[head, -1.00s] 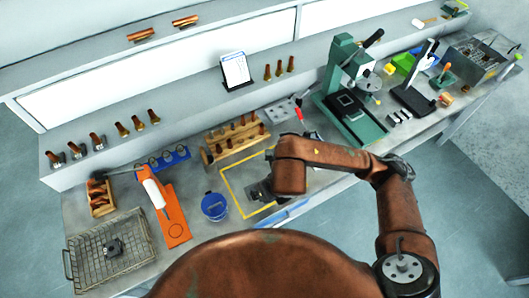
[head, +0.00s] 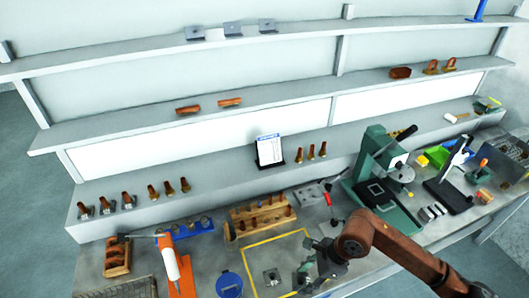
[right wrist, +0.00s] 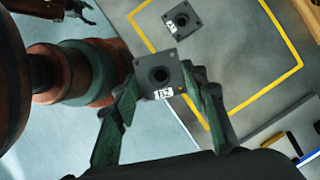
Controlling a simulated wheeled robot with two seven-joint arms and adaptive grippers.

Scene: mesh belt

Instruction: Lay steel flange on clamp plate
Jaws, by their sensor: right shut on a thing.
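My right gripper (head: 312,275) is at the right side of the yellow-outlined area on the bench. In the right wrist view its green fingers (right wrist: 160,92) are shut on a steel flange (right wrist: 158,73), a square grey plate with a dark central bore and a white label reading about "132". A similar flange (right wrist: 181,19) lies inside the yellow outline, apart from the held one; it also shows in the head view (head: 271,277). A grey plate with a red-handled clamp (head: 309,196), seemingly the clamp plate, lies behind the gripper. A dark gripper-like part, perhaps my left gripper (right wrist: 78,10), shows partly.
A wooden peg rack (head: 262,217) stands behind the yellow outline (head: 255,285). A blue pot (head: 229,285) is left of it. A green press (head: 380,170) stands right of the clamp plate.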

